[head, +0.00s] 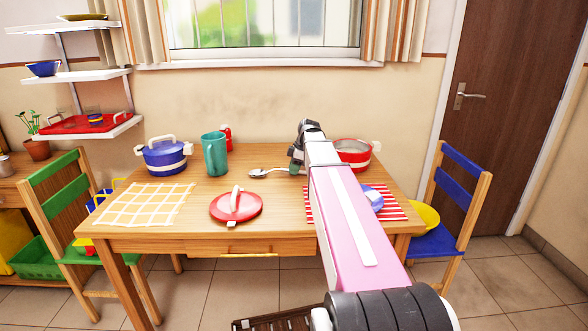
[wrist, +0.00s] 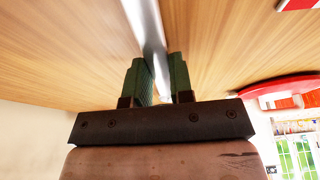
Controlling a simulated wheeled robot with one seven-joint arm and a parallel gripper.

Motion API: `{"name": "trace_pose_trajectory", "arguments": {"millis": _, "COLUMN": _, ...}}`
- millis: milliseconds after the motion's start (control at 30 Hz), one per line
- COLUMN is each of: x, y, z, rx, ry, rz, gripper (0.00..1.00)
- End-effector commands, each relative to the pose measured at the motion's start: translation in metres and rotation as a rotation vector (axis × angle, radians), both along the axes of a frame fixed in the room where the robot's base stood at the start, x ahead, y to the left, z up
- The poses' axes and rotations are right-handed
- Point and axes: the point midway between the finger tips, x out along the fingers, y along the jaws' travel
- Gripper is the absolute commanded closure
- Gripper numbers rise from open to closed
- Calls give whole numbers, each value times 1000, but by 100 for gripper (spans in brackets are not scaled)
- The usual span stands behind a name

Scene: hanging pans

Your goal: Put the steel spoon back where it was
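The steel spoon (head: 258,174) shows in the head view over the middle of the wooden table, its bowl to the left and its handle running right to my gripper (head: 296,167). I cannot tell whether the spoon touches the tabletop. In the wrist view, the shiny handle (wrist: 148,28) passes between the green fingers of my gripper (wrist: 159,75). The fingers look closed on the handle, with little or no gap at its sides. My arm hides part of the table to the right of the spoon.
On the table (head: 190,222) are a blue pot (head: 165,158), teal mug (head: 214,158), red lid (head: 236,207), red pot (head: 353,156) and blue plate (head: 373,200) on a striped mat (head: 393,212). A checked cloth (head: 145,205) lies left. Bare wood surrounds the lid.

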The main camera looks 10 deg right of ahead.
Motion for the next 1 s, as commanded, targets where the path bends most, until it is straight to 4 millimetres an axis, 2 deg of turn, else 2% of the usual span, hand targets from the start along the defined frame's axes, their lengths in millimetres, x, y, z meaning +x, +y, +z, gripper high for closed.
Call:
{"name": "trace_pose_trajectory", "arguments": {"millis": 33, "x": 0, "y": 0, "z": 0, "rx": 0, "ry": 0, "rz": 0, "gripper": 63}}
{"name": "trace_pose_trajectory", "arguments": {"millis": 67, "x": 0, "y": 0, "z": 0, "rx": 0, "ry": 0, "rz": 0, "gripper": 54}}
{"name": "trace_pose_trajectory", "arguments": {"millis": 467, "x": 0, "y": -1, "z": 6, "rx": 0, "ry": -1, "rz": 0, "gripper": 54}}
{"name": "trace_pose_trajectory", "arguments": {"millis": 667, "x": -1, "y": -11, "z": 32, "rx": 0, "ry": -2, "rz": -2, "gripper": 54}}
{"name": "trace_pose_trajectory", "arguments": {"millis": 1000, "x": -5, "y": -30, "z": 89, "rx": -1, "ry": -3, "rz": -1, "gripper": 54}}
